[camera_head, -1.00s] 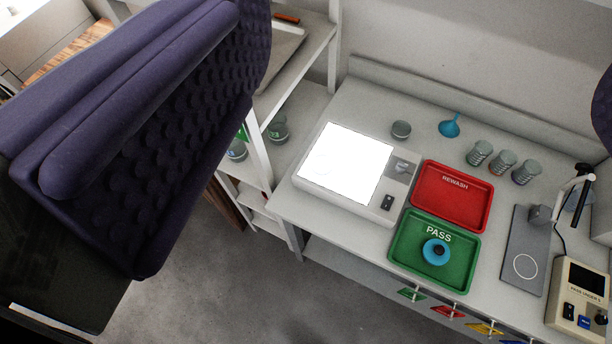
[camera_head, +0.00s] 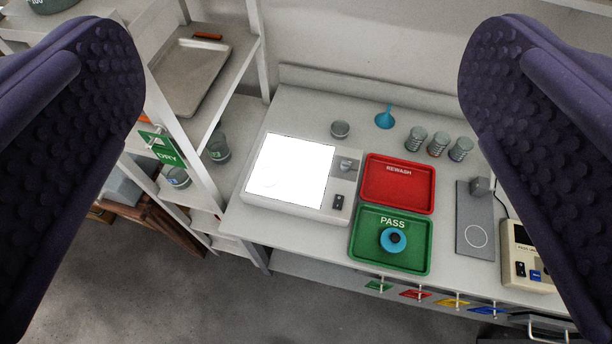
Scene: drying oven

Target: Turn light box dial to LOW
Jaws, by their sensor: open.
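The light box (camera_head: 292,212) stands on the white bench, its panel (camera_head: 291,171) glowing bright white. Its dial (camera_head: 346,165) is a grey knob on a darker plate at the right of the panel; its setting is too small to read. A black rocker switch (camera_head: 338,202) sits below the dial. My gripper (camera_head: 304,130) is open and empty, with one purple studded finger at each side of the view. The fingers are nearer the camera than the light box and apart from it.
Right of the light box lie a red REWASH tray (camera_head: 430,185) and a green PASS tray (camera_head: 364,241) with a blue ring-shaped object (camera_head: 393,240). Several jars (camera_head: 417,138), a blue funnel (camera_head: 385,117) and a lidded dish (camera_head: 340,129) stand behind. A shelf rack (camera_head: 196,140) is at left.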

